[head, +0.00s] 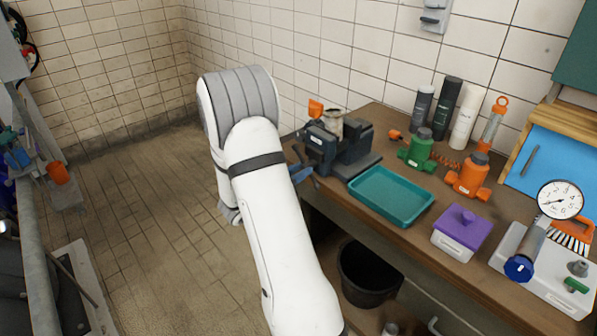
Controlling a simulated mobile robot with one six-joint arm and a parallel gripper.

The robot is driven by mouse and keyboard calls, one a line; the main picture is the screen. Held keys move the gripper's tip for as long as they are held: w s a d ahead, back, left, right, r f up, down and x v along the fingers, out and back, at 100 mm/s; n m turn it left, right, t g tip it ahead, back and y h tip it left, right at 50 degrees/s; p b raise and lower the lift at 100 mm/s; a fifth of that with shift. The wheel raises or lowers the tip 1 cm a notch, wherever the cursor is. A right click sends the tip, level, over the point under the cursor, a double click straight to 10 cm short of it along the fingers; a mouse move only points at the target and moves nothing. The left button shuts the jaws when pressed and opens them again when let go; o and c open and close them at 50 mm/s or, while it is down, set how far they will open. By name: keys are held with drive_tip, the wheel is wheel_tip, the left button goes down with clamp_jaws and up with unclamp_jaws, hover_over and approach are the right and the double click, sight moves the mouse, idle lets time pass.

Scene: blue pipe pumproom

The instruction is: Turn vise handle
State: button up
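The dark blue-grey vise (350,150) stands on the back left corner of the workbench. A blue bar, which looks like the vise handle (301,174), sticks out at its front left, past the bench edge. A pale metal cylinder (333,124) stands upright at the jaws; I cannot tell whether it is clamped. An orange part (316,108) shows just left of it. My white arm rises in the middle of the head view and bends over left of the vise. My gripper is not visible; the arm's lower end is mostly hidden behind the arm itself.
On the workbench (400,240) are a teal tray (390,196), a green valve body (418,150), an orange one (468,177), a purple-lidded box (462,231) and a gauge (560,199). A black bucket (375,274) sits below. The tiled floor at left is open.

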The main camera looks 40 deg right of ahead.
clamp_jaws()
drive_tip(key=shift+f+b, duration=0.1)
drive_tip(key=shift+b, duration=0.35)
drive_tip(key=m+b, duration=1)
drive_tip(key=b, duration=0.3)
drive_tip(key=shift+a, duration=0.1)
drive_tip(key=o, duration=1)
unclamp_jaws()
